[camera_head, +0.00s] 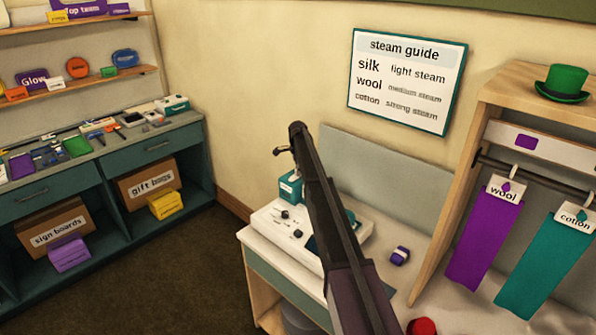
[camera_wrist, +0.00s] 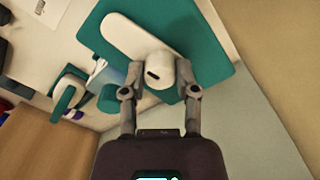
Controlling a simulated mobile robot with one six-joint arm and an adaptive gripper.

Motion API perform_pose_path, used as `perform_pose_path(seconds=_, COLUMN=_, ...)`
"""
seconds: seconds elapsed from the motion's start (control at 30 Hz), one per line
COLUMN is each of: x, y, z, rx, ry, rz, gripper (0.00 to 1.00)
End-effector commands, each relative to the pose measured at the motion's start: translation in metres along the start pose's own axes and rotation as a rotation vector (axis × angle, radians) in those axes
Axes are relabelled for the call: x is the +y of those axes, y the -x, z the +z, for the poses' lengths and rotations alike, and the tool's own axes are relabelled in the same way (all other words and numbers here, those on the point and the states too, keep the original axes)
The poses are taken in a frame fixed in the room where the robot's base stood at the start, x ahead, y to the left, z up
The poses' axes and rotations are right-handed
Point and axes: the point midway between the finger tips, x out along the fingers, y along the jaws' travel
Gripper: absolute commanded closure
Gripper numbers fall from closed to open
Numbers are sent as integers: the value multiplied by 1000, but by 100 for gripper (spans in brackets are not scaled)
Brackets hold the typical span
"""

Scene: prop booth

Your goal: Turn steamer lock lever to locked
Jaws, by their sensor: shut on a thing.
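In the wrist view a white lever (camera_wrist: 126,38) with a rounded arm and an upright round knob (camera_wrist: 160,68) sits on a teal plate (camera_wrist: 207,38). The lever arm runs from the knob toward the upper left. My gripper (camera_wrist: 159,82) is shut on the knob, with one finger on each side. In the head view the white steamer unit (camera_head: 268,222) stands on the counter. My arm crosses in front of it and hides the lever and my fingertips. No locked or unlocked marking is readable.
A small purple block (camera_head: 400,255) lies right of the unit. A steam guide sign (camera_head: 407,82) hangs on the wall. A wooden rack (camera_head: 462,170) with purple and teal cloths stands at the right. Shelves and a workbench (camera_head: 120,150) are at the left, with bare floor between.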

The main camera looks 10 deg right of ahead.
Motion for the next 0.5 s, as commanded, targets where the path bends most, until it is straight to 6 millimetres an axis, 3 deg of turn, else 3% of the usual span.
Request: perform_pose_path(seconds=0.5, x=1, y=0, z=0, rx=0, ry=432, rz=2, gripper=100)
